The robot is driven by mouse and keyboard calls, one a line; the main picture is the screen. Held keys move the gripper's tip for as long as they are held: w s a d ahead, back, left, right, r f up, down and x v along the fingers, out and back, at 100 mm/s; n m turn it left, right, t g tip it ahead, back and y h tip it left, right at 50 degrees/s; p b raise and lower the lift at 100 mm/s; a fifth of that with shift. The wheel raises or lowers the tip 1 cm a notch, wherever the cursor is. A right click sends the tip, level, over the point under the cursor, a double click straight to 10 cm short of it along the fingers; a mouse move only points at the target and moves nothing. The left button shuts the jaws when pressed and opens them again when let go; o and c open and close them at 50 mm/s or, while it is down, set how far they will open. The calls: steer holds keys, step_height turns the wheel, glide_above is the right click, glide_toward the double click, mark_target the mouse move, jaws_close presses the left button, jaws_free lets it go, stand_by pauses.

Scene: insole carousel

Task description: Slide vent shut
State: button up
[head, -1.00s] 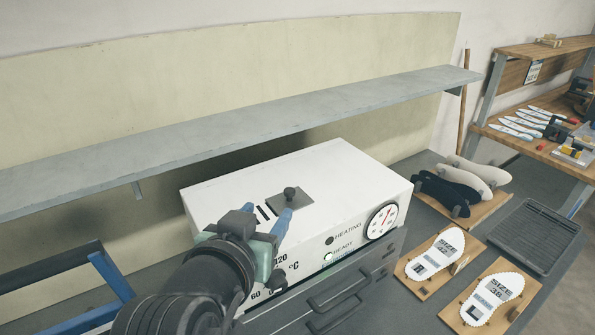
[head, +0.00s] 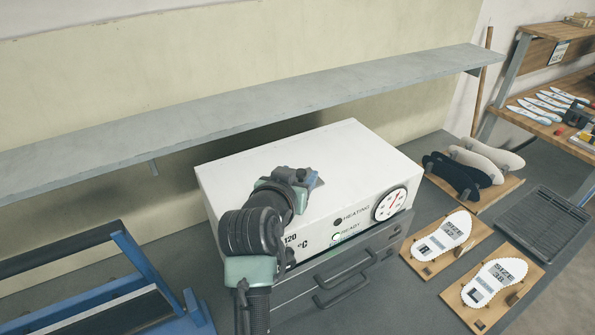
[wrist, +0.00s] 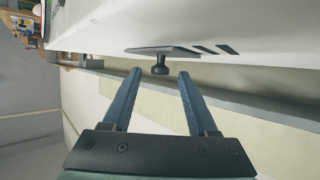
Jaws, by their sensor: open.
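The white heater box (head: 340,150) has a grey sliding vent plate (wrist: 165,49) on its top. The plate carries a dark round knob (wrist: 160,67). Two dark vent slots (wrist: 216,50) show uncovered beside the plate in the wrist view. My gripper (wrist: 160,73) is open, its two blue fingers apart. In the wrist view the knob appears between the fingertips, at about their height, with gaps on both sides. In the head view my gripper is over the vent and hides most of the plate, the knob and the slots.
A long grey shelf (head: 240,95) runs above and behind the box. The box front has a dial (head: 390,204) and drawer handles (head: 345,290). Insole boards (head: 497,284) and a black tray (head: 543,228) lie to the right. A blue frame (head: 150,270) stands at the left.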

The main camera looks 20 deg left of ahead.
steer(key=shift+w+f, duration=0.1)
steer(key=shift+w, duration=0.05)
jaws_close()
stand_by(1.4)
